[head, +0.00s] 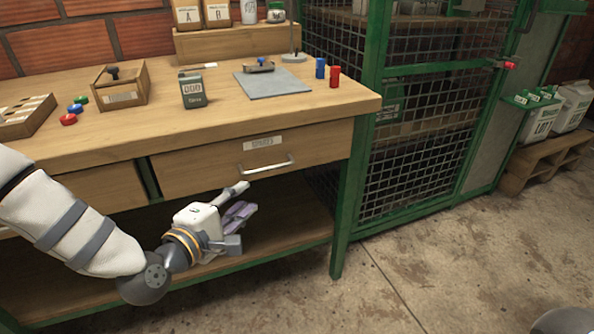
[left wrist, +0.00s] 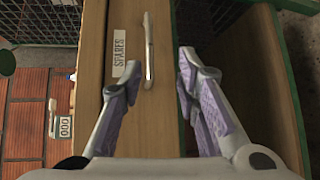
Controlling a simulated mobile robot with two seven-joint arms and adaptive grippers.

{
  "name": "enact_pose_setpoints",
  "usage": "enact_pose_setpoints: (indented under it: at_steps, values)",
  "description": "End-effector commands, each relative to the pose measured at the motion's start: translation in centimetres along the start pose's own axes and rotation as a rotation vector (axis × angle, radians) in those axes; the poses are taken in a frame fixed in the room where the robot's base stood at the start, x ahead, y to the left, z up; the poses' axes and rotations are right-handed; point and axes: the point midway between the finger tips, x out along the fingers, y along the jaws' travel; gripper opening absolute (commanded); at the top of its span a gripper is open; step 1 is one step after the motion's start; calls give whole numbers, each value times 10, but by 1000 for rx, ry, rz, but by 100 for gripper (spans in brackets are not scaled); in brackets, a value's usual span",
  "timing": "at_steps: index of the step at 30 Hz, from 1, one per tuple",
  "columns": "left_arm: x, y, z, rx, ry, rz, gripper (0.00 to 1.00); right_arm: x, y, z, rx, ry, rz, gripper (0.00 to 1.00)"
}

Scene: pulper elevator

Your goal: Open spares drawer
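The spares drawer (head: 215,167) is shut under the right part of the wooden bench top. It has a white SPARES label (head: 263,142) and a silver bar handle (head: 266,168). My left gripper (head: 244,199) is open and empty, in front of the drawer and a little below the handle in the head view. In the left wrist view the label (left wrist: 120,55) and handle (left wrist: 149,50) lie ahead of the fingers. The handle appears nearer the left finger there, with no clear contact. My right gripper is not in view.
The bench top (head: 150,130) holds a meter (head: 193,90), a grey mat (head: 270,83) and small red and blue parts. A green bench leg (head: 350,205) and a mesh gate (head: 425,130) stand right of the drawer. The floor (head: 450,270) in front is clear.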

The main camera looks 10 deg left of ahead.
Motion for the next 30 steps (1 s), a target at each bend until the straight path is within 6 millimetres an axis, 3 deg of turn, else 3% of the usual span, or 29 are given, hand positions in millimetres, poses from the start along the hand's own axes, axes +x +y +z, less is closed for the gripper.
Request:
enact_pose_setpoints:
  at_steps: [5, 18, 22, 30]
  values:
    - [12, 12, -5, -23, 7, 42, 30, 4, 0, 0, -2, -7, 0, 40]
    - [110, 13, -5, -21, 6, 37, 30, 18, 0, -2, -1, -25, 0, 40]
    - [122, 14, -5, -22, 6, 36, 30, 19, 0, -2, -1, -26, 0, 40]
    - [124, 15, -5, -22, 6, 36, 30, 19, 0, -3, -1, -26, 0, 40]
